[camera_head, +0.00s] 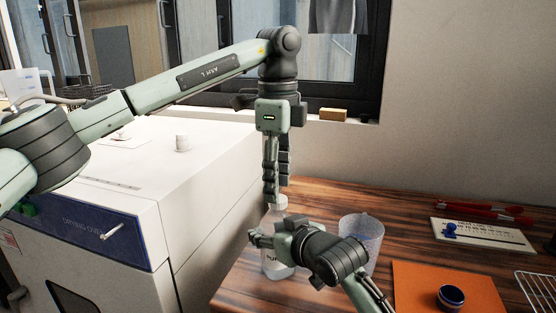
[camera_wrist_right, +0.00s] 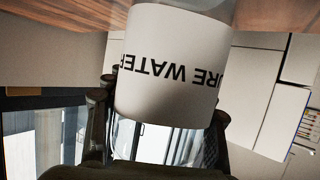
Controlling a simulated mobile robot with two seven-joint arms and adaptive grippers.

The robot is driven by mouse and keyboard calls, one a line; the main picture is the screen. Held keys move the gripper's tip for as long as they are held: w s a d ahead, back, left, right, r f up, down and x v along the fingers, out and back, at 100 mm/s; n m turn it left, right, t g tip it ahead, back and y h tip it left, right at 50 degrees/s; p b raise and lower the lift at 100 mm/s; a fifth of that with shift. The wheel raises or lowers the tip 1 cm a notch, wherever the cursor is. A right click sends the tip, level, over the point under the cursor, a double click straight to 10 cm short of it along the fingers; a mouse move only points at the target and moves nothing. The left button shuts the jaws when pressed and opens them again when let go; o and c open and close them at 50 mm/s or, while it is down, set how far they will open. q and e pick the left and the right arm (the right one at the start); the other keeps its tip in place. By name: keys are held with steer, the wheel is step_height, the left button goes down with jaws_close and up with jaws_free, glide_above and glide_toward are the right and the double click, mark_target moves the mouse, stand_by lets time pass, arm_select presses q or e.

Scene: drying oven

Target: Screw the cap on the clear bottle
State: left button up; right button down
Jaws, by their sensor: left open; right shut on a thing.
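The clear bottle (camera_head: 278,269) stands upright on the wooden table beside the oven, partly hidden by my right gripper. In the right wrist view, the bottle (camera_wrist_right: 175,62) shows upside down with a white "PURE WATER" label. My right gripper (camera_head: 262,240) is shut around the bottle's body; its fingers (camera_wrist_right: 160,118) show on both sides of it in the wrist view. My left gripper (camera_head: 272,198) points straight down over the bottle's top, with its fingertips close to the whitish top end. It is open. I cannot tell whether a cap sits on the neck.
The white drying oven (camera_head: 210,190) stands close on the left, with a small white cylinder (camera_head: 182,143) on top. A clear beaker (camera_head: 366,232) is just right of the bottle. An orange mat (camera_head: 420,280) with a dark blue round object (camera_head: 451,297) lies at front right.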

arm_select(q)
steer(key=shift+f, duration=1.2)
steer(key=shift+c, duration=0.5)
